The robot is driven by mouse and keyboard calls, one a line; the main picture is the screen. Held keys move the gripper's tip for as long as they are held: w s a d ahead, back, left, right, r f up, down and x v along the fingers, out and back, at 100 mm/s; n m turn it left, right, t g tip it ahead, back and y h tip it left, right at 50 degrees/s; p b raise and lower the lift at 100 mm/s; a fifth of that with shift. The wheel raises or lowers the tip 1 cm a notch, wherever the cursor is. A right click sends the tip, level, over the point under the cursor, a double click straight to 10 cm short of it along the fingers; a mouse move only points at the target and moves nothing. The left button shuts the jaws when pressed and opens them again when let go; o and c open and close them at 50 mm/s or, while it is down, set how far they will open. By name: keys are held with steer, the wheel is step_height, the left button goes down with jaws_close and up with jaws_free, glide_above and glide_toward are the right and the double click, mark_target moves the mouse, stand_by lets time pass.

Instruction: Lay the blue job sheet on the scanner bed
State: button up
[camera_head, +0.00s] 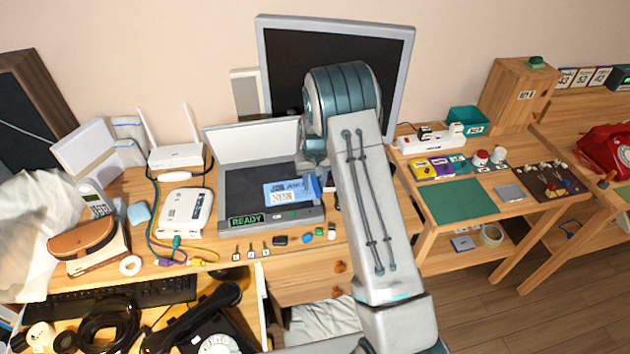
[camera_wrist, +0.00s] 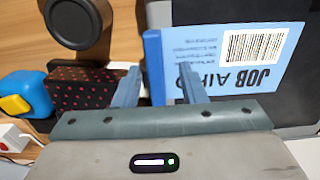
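The blue job sheet (camera_head: 284,194) shows over the dark scanner bed (camera_head: 242,185), near its front right, and looks flat on it. Its printed face with a barcode (camera_wrist: 252,46) is up in the wrist view. A raised blue grip strip (camera_wrist: 152,70) stands along one edge. My gripper (camera_wrist: 158,70) is at that edge, with one finger on each side of the strip. Gaps show between fingers and strip, so it looks open around it. In the head view my gripper (camera_head: 318,182) is at the sheet's right end, its fingers partly hidden by my arm.
The scanner's pale lid (camera_head: 255,142) stands raised behind the bed. A green READY display (camera_head: 246,221) is on its front. A white router (camera_head: 176,156) and white box (camera_head: 186,212) stand left. A red-dotted black box (camera_wrist: 95,90) and a blue-yellow block (camera_wrist: 24,95) lie close to my gripper.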

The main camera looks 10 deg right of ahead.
steer(key=shift+d, duration=0.3)
steer(key=shift+w+r, duration=0.1)
steer(key=shift+r, duration=0.15)
step_height(320, 180, up, 13)
steer(key=b, duration=0.2)
steer(key=s+r+t, duration=0.1)
steer(key=s+r, duration=0.7)
steer(key=s, duration=0.1)
steer(key=s+r+t, duration=0.2)
steer(key=s+r, duration=0.1)
steer(key=s, duration=2.2)
steer(key=shift+s+a, duration=0.15)
steer(key=shift+s, duration=0.1)
